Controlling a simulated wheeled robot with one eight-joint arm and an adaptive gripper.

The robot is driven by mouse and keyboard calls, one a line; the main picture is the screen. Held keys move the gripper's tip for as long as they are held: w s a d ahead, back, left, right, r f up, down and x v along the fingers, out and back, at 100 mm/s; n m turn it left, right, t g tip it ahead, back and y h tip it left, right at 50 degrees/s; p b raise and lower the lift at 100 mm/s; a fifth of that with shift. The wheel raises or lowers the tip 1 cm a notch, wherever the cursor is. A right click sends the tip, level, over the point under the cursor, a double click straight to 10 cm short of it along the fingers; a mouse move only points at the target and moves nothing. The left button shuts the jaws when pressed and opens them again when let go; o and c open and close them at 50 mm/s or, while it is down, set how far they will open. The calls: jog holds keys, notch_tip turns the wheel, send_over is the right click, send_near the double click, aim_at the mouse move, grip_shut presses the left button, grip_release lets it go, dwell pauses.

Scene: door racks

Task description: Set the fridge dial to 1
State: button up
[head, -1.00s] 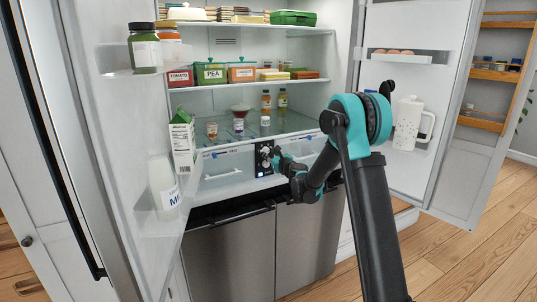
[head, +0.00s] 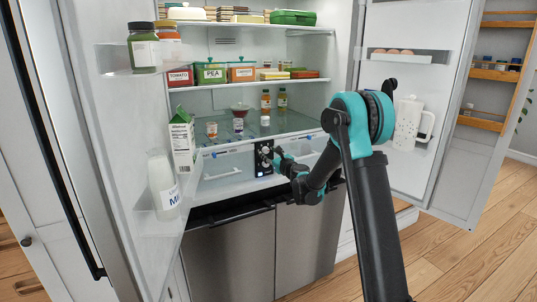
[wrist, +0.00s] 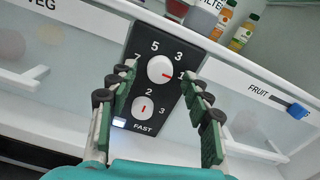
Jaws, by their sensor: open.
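The dark control panel (head: 264,158) sits at the front of the fridge between the two drawers. In the wrist view the panel shows an upper white dial (wrist: 160,69) with 7, 5, 3 and 1 around it. Its red mark points right, toward the 1. A lower white dial (wrist: 143,108) has 2 and 3 visible; its red mark stands roughly upright. My gripper (wrist: 160,78) is open in front of the panel, with one finger on each side of the dials. I see no finger touching the upper dial. My gripper (head: 280,155) is at the panel's right in the head view.
A lit button (wrist: 118,123) marked FAST is at the panel's lower left. The fruit drawer's blue slider (wrist: 296,110) is at the right. A milk carton (head: 182,141) and small jars stand on the shelf above. Both fridge doors stand open.

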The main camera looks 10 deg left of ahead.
jog(key=v, duration=1.1)
jog(key=s+d+f+n+g+h, duration=0.1)
jog(key=s+d+f+n+g, duration=0.15)
jog(key=s+n, duration=0.6)
jog(key=s+d+f+n+g+h, duration=0.1)
jog(key=s+d+n+g, duration=0.25)
jog(key=s+n, duration=0.45)
jog(key=s+d+f+n+g+h, duration=0.2)
jog(key=s+d+f+n+h, duration=0.2)
jog(key=s+d, duration=0.6)
jog(key=s+d+f+n+g+h, duration=0.2)
jog(key=s+d+f+n+h, duration=0.2)
jog(key=s, duration=1)
jog(key=d+f+n, duration=0.2)
jog(key=d+f, duration=0.2)
jog(key=d, duration=0.2)
jog(key=shift+s+g, duration=0.15)
jog(key=shift+g, duration=0.25)
jog(key=shift+a+f+n, duration=0.1)
jog(key=shift+f+n, duration=0.05)
jog(key=shift+n, duration=0.1)
